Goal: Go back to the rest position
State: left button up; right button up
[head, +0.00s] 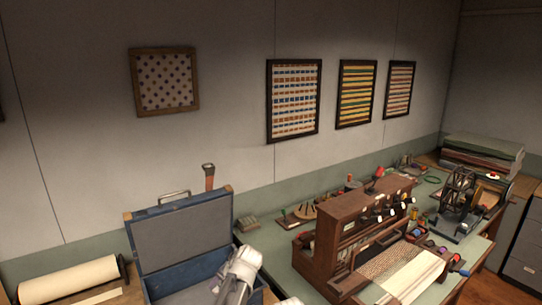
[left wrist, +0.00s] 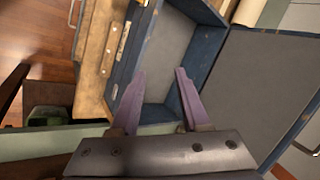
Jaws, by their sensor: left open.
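My left gripper (left wrist: 159,74) shows in the left wrist view with its two purple-grey fingers spread apart and nothing between them. Beyond the fingertips is the open blue case (left wrist: 203,101), with its grey-lined lid standing open. In the head view the blue case (head: 134,243) stands at the lower middle, lid raised. A pale grey part of my arm (head: 238,272) is in front of the case's right side; the fingers cannot be made out there. My right gripper is not in view.
A wooden loom (head: 330,245) with striped cloth stands on the green-topped table (head: 290,280) to the right. A spinning device (head: 458,195) and stacked fabrics (head: 483,150) are farther right. A cream roll (head: 68,279) lies left of the case. Framed textiles hang on the wall.

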pick_arm(q)
jog(key=s+d+f+g+h+b, duration=0.1)
jog(key=s+d+f+b, duration=0.2)
jog(key=s, duration=0.5)
jog(key=s+d+f+g+h+b, duration=0.1)
jog(key=s+d+f+h+b, duration=0.1)
jog(key=s+f, duration=0.4)
jog(key=s+d+f+n+g+h+b, duration=0.1)
jog(key=s+d+f+b, duration=0.2)
jog(key=s, duration=0.6)
notch_tip(320, 180, down, 2)
jog(key=d, duration=0.2)
jog(key=shift+s+d+f+g+h+b, duration=0.2)
jog(key=shift+s+d+g+h+b, duration=0.1)
jog(key=shift+s+d+b, duration=0.1)
